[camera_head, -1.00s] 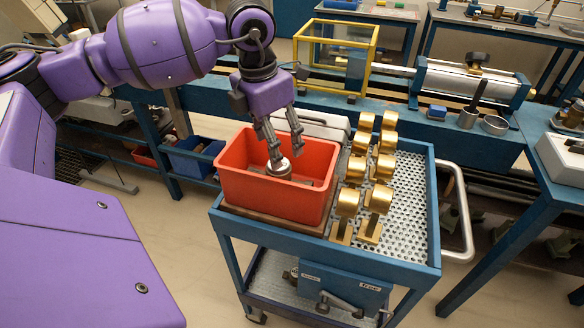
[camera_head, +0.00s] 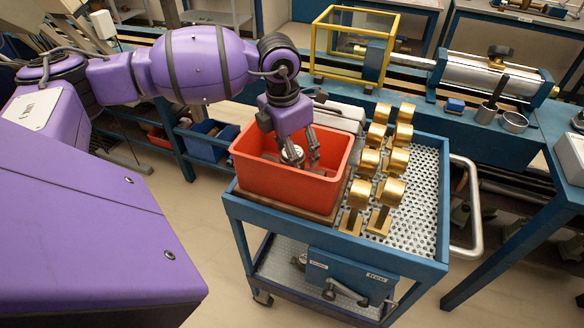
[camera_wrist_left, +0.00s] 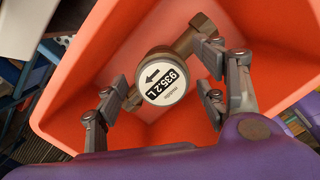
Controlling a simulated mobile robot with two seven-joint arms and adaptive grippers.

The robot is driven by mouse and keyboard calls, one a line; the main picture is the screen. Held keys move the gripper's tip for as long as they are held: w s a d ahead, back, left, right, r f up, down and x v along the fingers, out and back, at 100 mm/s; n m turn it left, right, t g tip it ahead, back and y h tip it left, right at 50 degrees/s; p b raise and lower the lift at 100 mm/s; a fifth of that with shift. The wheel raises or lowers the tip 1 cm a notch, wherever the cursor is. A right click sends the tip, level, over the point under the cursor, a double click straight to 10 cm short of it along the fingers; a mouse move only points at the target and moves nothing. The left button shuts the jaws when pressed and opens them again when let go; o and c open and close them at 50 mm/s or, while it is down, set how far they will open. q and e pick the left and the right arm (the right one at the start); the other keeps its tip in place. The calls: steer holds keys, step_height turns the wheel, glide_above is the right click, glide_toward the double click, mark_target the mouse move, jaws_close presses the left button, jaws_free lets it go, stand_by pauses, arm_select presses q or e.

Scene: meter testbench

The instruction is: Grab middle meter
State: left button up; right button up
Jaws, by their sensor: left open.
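My left gripper (camera_head: 299,157) reaches down into the crate from above. In the left wrist view the left gripper (camera_wrist_left: 164,90) is open, with its fingers on either side of the meter. I cannot tell whether the fingers touch it. Other meter parts in the crate are mostly hidden. My right gripper is not in view.
The crate stands on a blue trolley (camera_head: 424,215) with a perforated top. Several brass fittings (camera_head: 390,190) stand to its right. Behind are a blue bench with a yellow frame (camera_head: 316,45) and a metal cylinder (camera_head: 488,75).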

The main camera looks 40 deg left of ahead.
arm_select(q)
jaws_close()
steer(key=shift+w+r, duration=0.15)
stand_by(0.4)
